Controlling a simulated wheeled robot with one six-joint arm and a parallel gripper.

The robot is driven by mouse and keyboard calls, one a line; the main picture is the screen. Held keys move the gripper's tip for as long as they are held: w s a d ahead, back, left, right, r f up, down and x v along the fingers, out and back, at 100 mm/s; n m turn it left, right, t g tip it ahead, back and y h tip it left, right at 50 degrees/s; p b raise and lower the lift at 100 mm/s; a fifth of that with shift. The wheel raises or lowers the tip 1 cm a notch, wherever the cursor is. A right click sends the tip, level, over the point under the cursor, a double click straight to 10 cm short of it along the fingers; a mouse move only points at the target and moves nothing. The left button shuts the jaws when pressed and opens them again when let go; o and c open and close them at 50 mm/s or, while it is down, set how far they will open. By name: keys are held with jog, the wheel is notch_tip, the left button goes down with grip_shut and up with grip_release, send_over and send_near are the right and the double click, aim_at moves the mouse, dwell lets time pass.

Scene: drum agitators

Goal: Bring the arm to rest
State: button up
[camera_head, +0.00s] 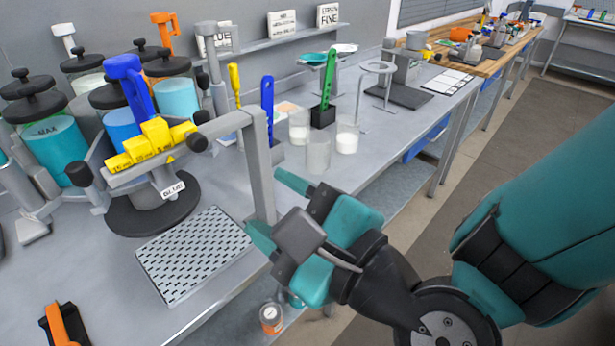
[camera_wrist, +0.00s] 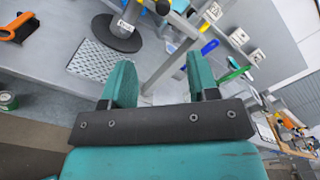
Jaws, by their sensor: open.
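My gripper (camera_head: 274,212) is at the front edge of the grey bench, its teal fingers spread apart. In the head view the fingers lie beside the lower part of a grey upright post (camera_head: 261,165). In the wrist view the open fingers (camera_wrist: 158,78) show with the grey post (camera_wrist: 172,64) seen between them. I cannot tell whether the post touches either finger. Nothing is visibly held. My arm reaches in from the right.
The drum stand with yellow blocks (camera_head: 140,150) and a blue handle (camera_head: 130,82) is left of the post. A perforated plate (camera_head: 193,255) lies in front. Clear beakers (camera_head: 318,152) and a green-handled tool (camera_head: 329,78) stand behind. Floor (camera_head: 515,135) is open at right.

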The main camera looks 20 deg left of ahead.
jog(key=s+d+n+g+h, duration=0.2)
jog(key=d+n+g+h, duration=0.6)
jog(key=d+n, duration=1.3)
jog(key=d+h, duration=0.3)
jog(key=d, duration=0.1)
jog(key=shift+d+f+n+h, duration=0.2)
jog(key=shift+f+n+h, duration=0.05)
jog(key=shift+n+h, duration=0.05)
jog(key=shift+c, duration=0.2)
dwell(0.4)
